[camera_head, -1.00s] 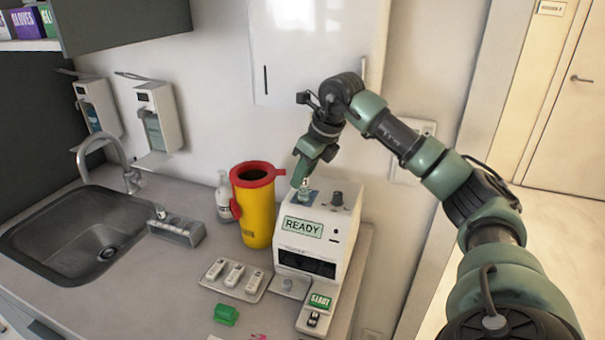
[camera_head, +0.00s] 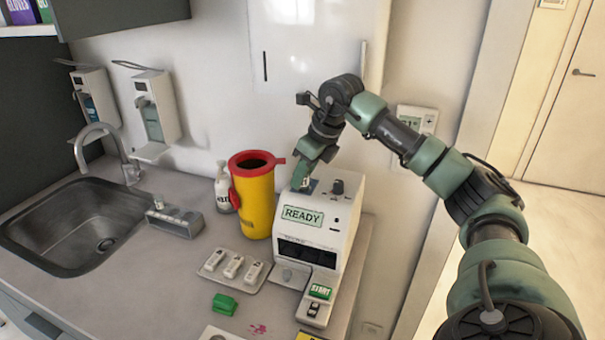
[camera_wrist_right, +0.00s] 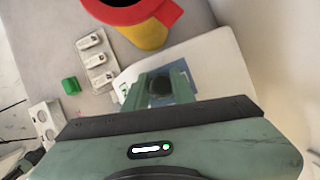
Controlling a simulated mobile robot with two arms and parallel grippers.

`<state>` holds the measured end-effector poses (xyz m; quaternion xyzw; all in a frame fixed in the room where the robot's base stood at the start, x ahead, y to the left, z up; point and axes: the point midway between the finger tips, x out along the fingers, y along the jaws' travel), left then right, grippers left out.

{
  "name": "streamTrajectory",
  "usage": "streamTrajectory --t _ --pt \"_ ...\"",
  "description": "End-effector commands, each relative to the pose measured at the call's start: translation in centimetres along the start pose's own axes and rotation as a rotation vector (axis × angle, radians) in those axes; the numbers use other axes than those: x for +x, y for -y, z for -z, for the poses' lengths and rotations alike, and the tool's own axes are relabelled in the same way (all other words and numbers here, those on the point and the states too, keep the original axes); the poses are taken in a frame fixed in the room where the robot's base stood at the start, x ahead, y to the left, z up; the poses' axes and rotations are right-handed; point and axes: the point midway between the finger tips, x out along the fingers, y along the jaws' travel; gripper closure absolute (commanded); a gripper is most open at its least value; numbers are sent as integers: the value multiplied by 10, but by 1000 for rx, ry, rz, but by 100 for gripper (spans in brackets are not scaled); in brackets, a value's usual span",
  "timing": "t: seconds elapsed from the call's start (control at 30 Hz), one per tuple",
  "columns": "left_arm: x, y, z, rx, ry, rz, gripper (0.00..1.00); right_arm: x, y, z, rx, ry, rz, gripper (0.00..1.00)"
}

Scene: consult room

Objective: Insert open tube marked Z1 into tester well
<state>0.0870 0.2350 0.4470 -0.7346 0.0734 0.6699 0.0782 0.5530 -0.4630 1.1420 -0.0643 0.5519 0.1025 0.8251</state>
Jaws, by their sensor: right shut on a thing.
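The white tester (camera_head: 325,228) stands on the counter with a screen reading READY and a green START label on its front. My right gripper (camera_head: 304,183) points down at the blue patch on the tester's top. It is shut on a tube (camera_wrist_right: 160,86), seen from above as a dark round shape between the fingers in the right wrist view. In the head view the tube is mostly hidden by the fingers. Its marking is not readable, and I cannot tell how deep it sits in the well, which is hidden. My left gripper is not in view.
A yellow bin (camera_head: 256,208) with a red rim stands close left of the tester, beside a white bottle (camera_head: 223,190). A tray (camera_head: 212,279) of small white pieces and a green block (camera_head: 224,304) lie in front. A grey rack (camera_head: 180,223) stands by the sink (camera_head: 75,225).

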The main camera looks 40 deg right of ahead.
Motion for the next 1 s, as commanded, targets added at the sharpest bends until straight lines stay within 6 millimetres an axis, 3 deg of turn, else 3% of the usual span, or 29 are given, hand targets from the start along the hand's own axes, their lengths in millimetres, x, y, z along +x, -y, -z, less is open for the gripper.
streamTrajectory --t 0.37,0.4,0.47,0.8,1.0 --pt "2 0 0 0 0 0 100 3 0 2 0 0 0 100" --pt "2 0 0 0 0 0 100 3 0 2 0 0 0 64" --pt "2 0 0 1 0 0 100 3 0 2 0 0 0 50" --pt "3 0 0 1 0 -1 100 2 0 1 0 1 0 50" --pt "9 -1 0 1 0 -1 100 -23 0 1 -1 5 2 50"
